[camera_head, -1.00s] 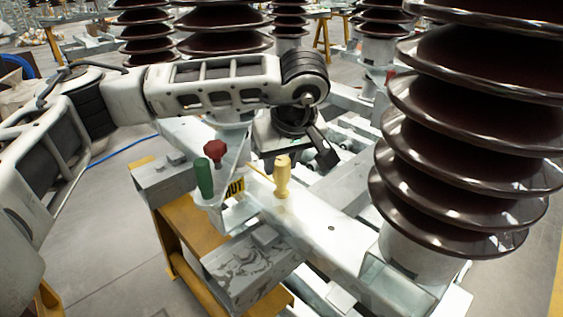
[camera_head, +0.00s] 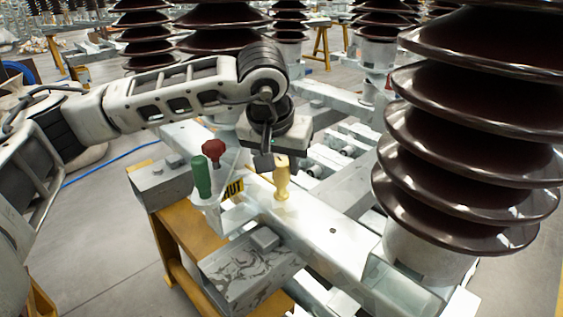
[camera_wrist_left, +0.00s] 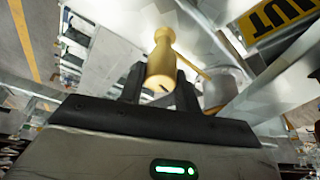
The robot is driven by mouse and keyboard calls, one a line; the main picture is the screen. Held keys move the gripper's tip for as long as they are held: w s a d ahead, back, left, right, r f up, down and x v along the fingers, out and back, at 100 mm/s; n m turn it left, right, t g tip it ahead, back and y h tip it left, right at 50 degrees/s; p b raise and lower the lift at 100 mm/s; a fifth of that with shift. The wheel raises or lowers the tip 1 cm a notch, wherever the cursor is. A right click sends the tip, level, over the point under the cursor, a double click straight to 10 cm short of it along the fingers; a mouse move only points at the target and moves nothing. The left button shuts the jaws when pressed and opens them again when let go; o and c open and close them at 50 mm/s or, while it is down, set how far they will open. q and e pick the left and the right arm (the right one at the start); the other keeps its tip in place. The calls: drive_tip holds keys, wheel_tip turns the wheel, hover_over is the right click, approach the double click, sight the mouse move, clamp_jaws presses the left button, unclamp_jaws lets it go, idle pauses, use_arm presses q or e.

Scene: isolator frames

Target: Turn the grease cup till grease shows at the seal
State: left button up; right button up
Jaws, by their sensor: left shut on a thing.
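The yellow, brass-coloured grease cup (camera_head: 282,179) stands upright on the pale metal beam. In the left wrist view the grease cup (camera_wrist_left: 161,62) shows between the two dark fingers. My left gripper (camera_head: 268,160) reaches it from above and behind; its fingers (camera_wrist_left: 160,76) are shut on the cup. A thin yellow rod (camera_wrist_left: 192,67) runs beside the cup. I cannot make out the seal or any grease. My right gripper is in neither view.
A green handle (camera_head: 201,177) and a red knob (camera_head: 214,150) stand left of the cup. A yellow label (camera_head: 233,190) sits on the bracket. A large brown insulator (camera_head: 465,150) rises close on the right. A grey block (camera_head: 250,268) lies in front.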

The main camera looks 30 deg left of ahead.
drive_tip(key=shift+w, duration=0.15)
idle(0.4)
use_arm(q)
drive_tip(key=o, duration=1)
drive_tip(key=shift+c, duration=0.2)
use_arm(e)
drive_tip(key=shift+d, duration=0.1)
use_arm(q)
drive_tip(key=p+v, duration=0.2)
drive_tip(key=v, duration=1.4)
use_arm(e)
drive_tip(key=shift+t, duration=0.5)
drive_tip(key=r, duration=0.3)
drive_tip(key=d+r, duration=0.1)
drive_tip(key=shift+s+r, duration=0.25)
use_arm(q)
drive_tip(key=shift+w+a, duration=0.1)
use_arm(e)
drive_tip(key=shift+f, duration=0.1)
